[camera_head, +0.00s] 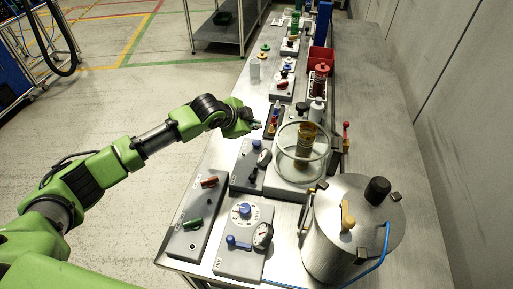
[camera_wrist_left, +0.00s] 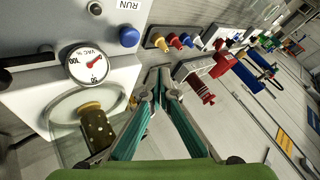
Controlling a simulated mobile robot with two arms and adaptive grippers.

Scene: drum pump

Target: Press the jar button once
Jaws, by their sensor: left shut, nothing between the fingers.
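The jar panel (camera_head: 243,175) is a grey box on the metal bench with a blue round button (camera_head: 254,144) and a dial gauge (camera_head: 264,158). Beside it stands the clear glass jar (camera_head: 322,150) with a brown-yellow cylinder inside. In the left wrist view, the blue button (camera_wrist_left: 129,37) sits near the "RUN" label, next to the gauge (camera_wrist_left: 87,66); the jar (camera_wrist_left: 66,112) is below. The right gripper is out of view.
Nearer are a panel with red and green switches (camera_head: 198,208), a panel with a blue knob (camera_head: 240,240) and a large metal pot (camera_head: 340,245). Farther along are several small devices and a red bin (camera_head: 320,60). Open floor lies left of the bench.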

